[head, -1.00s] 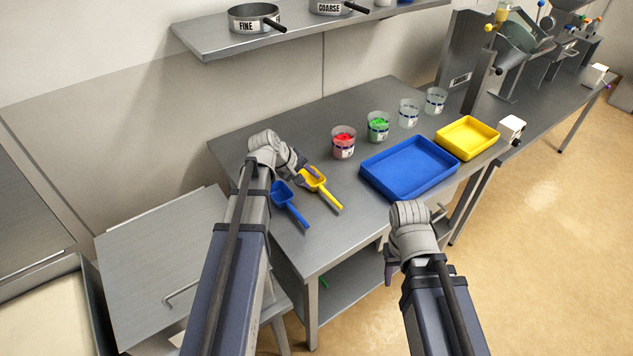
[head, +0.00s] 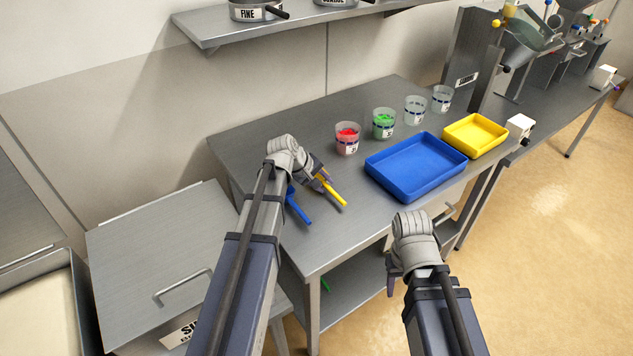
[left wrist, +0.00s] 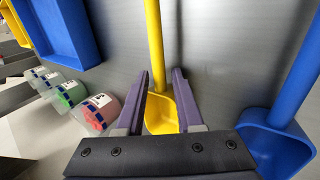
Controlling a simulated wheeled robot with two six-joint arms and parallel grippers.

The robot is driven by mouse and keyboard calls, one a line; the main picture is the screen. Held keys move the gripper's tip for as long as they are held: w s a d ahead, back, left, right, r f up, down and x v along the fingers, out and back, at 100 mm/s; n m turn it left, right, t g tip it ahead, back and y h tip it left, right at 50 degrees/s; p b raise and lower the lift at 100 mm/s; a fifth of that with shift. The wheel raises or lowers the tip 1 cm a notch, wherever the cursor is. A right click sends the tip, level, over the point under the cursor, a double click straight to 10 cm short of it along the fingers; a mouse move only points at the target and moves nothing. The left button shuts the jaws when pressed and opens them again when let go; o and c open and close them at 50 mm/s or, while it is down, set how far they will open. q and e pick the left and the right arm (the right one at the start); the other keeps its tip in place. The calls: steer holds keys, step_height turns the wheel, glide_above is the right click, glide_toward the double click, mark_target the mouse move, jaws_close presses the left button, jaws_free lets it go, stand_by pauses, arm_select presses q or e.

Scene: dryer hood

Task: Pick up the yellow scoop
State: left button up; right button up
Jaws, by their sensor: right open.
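The yellow scoop (head: 335,194) lies on the grey table, its bowl mostly hidden behind my left gripper (head: 320,177) in the head view. In the left wrist view the yellow scoop (left wrist: 154,40) shows with its handle pointing away and its bowl seen between the two purple fingers of my left gripper (left wrist: 160,76). The fingers are apart, with gaps visible beside the scoop. I cannot tell how far above the table they are. My right gripper (head: 393,284) is open and empty, off the table's front edge.
A blue scoop (head: 298,208) lies close beside the yellow one; it also shows in the left wrist view (left wrist: 275,140). A blue tray (head: 416,168), a yellow tray (head: 475,136) and several cups, including red (head: 347,139) and green (head: 384,124), stand further right. A shelf (head: 300,30) hangs above.

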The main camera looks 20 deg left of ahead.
arm_select(q)
steer(key=shift+r, duration=0.1)
jaws_close()
steer(key=shift+r, duration=0.1)
stand_by(0.5)
step_height(320, 180, up, 10)
steer(key=p, duration=1)
